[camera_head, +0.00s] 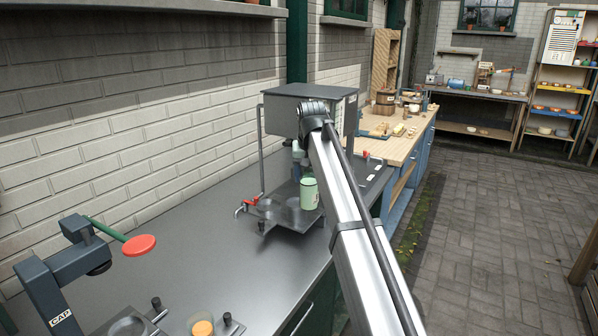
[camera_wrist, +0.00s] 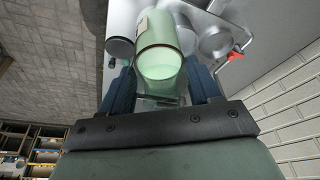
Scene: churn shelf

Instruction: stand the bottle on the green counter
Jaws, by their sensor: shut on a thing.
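The bottle (camera_head: 309,193) is pale green with a lighter label and looks upright at the grey bench station, just left of my arm. In the wrist view the green bottle (camera_wrist: 160,62) is between the two blue fingers of my gripper (camera_wrist: 160,88), which is shut on it. In the head view my gripper is largely hidden behind my arm. I cannot tell whether the bottle's base touches the plate below it. The counter (camera_head: 190,255) has a dark grey top and a dark green front.
The station has a grey plate (camera_head: 270,222) with round recesses, a red-handled tap (camera_head: 249,203) and a grey box (camera_head: 284,110) above. A capping device (camera_head: 60,275) and an orange-topped jar (camera_head: 203,327) stand near the front. The counter between them is clear. A brick wall lines the left.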

